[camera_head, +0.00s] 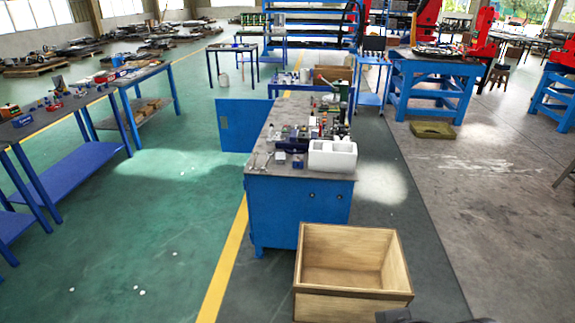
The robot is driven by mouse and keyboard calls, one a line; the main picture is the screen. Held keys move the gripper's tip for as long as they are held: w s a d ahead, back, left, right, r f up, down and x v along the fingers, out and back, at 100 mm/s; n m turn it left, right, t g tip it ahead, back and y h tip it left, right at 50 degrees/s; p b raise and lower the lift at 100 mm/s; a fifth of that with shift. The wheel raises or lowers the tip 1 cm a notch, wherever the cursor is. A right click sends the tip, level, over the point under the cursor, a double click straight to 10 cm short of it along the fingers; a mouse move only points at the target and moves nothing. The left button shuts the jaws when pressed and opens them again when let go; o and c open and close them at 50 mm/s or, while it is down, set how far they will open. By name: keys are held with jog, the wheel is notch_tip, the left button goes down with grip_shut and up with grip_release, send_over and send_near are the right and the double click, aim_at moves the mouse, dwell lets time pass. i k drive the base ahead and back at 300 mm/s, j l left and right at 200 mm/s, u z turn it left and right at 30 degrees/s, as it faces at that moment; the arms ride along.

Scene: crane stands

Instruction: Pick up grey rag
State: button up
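I cannot make out a grey rag for certain in this view. The blue workbench (300,213) ahead has a grey top crowded with small items, too small to tell apart. A small grey item (280,157) lies near its front left, but I cannot tell what it is. Dark parts at the bottom edge, right of centre, seem to be mine. My gripper's fingers do not show.
An open, empty-looking wooden crate (351,304) stands on the floor close in front of the workbench. A white container (332,156) sits on the bench's front right corner. Blue tables (75,167) line the left. Green floor between them is mostly clear.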

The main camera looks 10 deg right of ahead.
aim_at(279, 157)
jog(key=i, duration=0.25)
jog(key=i+j+z, duration=0.15)
jog(key=i+j, duration=0.45)
jog(key=i+j+z, duration=0.15)
jog(key=i+j, duration=0.5)
jog(key=i+j+z, duration=0.15)
jog(key=i+j, duration=0.45)
jog(key=j, duration=0.15)
jog(key=i+j+z, duration=0.25)
jog(key=i+j, duration=0.7)
